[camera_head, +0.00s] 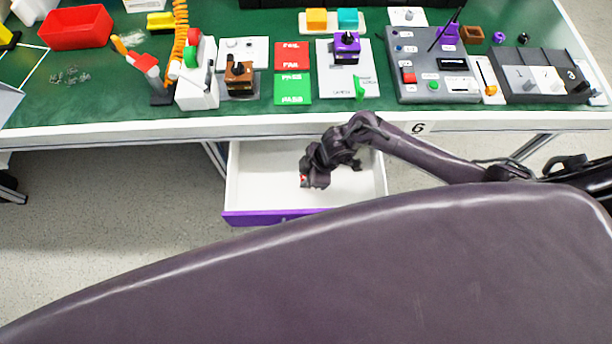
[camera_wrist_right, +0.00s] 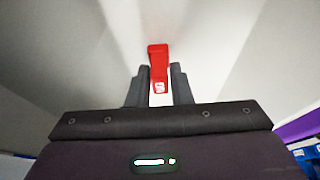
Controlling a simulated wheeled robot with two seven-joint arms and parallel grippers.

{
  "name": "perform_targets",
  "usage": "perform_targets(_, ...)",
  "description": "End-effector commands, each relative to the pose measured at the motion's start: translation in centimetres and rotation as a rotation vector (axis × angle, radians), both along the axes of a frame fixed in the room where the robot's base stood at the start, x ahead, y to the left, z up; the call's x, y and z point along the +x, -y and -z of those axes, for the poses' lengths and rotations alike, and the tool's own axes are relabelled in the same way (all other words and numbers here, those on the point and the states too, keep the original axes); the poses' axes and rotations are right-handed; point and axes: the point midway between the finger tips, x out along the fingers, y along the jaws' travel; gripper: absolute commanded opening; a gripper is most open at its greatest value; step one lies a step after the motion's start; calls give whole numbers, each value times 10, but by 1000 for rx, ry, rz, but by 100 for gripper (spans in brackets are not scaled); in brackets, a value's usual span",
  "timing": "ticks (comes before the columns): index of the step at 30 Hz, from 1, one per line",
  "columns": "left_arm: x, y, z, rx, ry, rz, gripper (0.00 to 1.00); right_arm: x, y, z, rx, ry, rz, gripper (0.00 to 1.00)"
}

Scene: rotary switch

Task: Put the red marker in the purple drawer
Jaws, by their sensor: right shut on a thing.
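The purple drawer (camera_head: 255,217) is pulled out below the table's front edge, with a white inside and a purple front. My right gripper (camera_head: 305,181) is over the open drawer, within its outline in the head view. It is shut on the red marker (camera_wrist_right: 158,60), of which only a small red part shows in the head view (camera_head: 303,178). In the right wrist view the marker is held between the two dark fingers (camera_wrist_right: 159,85), with white drawer surfaces behind it. How far the marker is above the drawer bottom is unclear. My left gripper is not in view.
The green table (camera_head: 130,95) above the drawer holds a red bin (camera_head: 76,28), red and green cards (camera_head: 292,72), a grey control panel (camera_head: 435,65) and several switch fixtures. A label "G" (camera_head: 418,128) marks the table edge. The left part of the drawer is clear.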

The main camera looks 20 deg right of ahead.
Motion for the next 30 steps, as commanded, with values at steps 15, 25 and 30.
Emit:
perform_targets(15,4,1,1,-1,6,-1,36,0,0,3,1,1,-1,36)
perform_targets(25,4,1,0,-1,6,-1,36,0,0,1,1,2,-1,41)
perform_targets(30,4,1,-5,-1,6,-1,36,0,6,-15,0,3,-1,41)
